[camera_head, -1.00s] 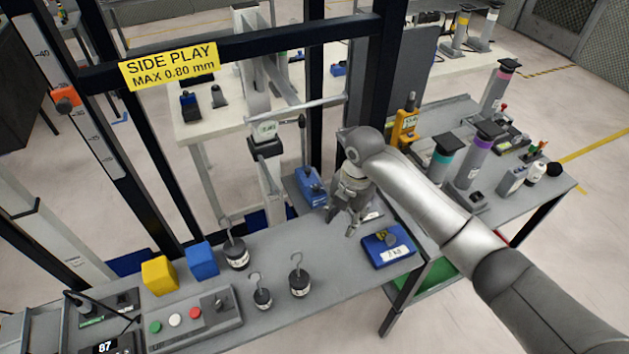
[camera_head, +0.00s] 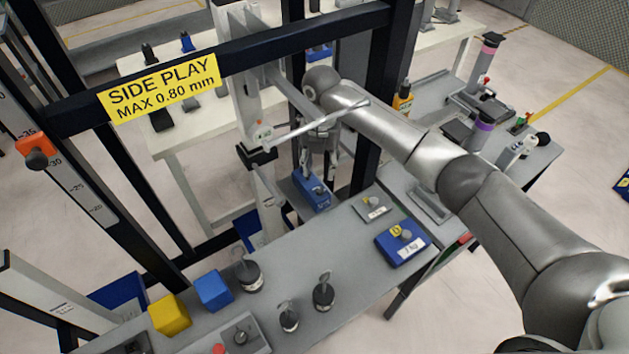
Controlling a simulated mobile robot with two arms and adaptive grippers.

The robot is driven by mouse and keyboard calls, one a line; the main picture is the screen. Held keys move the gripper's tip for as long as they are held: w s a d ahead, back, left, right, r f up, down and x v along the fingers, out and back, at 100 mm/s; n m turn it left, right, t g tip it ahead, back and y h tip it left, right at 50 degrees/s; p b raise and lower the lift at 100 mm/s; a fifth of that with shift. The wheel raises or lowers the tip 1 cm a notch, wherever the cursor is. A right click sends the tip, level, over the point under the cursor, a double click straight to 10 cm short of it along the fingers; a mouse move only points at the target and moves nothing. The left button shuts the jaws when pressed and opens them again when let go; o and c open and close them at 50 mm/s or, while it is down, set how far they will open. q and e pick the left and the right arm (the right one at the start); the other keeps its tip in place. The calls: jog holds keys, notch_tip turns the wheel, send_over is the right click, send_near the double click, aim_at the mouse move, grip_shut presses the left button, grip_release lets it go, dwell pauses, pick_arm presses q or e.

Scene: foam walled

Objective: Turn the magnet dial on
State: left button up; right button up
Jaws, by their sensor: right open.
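My right gripper (camera_head: 317,171) reaches in from the right and points down over a small blue block (camera_head: 313,199) on a grey plate at the bench's far edge, behind the frame's thin rod. Its fingers are open and overlap the top of the block; I cannot tell whether they touch it. A dial on the block cannot be made out behind the fingers. A grey control box (camera_head: 262,343) with a dark knob (camera_head: 241,338) is cut off at the bottom edge. No dial is readably marked as the magnet's. My left gripper is not in view.
A black upright frame with a yellow sign (camera_head: 160,87) and a thin pale rod (camera_head: 318,124) crosses near my arm.

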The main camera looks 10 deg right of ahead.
aim_at(320, 189)
jog(key=f, duration=0.3)
jog(key=shift+s+d+f+p, duration=0.15)
jog(key=shift+s+p, duration=0.1)
jog(key=shift+p, duration=0.1)
jog(key=f, duration=0.4)
jog(key=shift+w, duration=0.2)
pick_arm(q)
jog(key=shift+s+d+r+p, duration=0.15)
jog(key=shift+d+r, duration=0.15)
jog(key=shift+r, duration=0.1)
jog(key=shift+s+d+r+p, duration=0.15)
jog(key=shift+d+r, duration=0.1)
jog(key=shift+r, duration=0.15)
pick_arm(e)
jog(key=shift+f, duration=0.6)
jog(key=c, duration=0.9)
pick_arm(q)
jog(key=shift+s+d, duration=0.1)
pick_arm(e)
grip_shut()
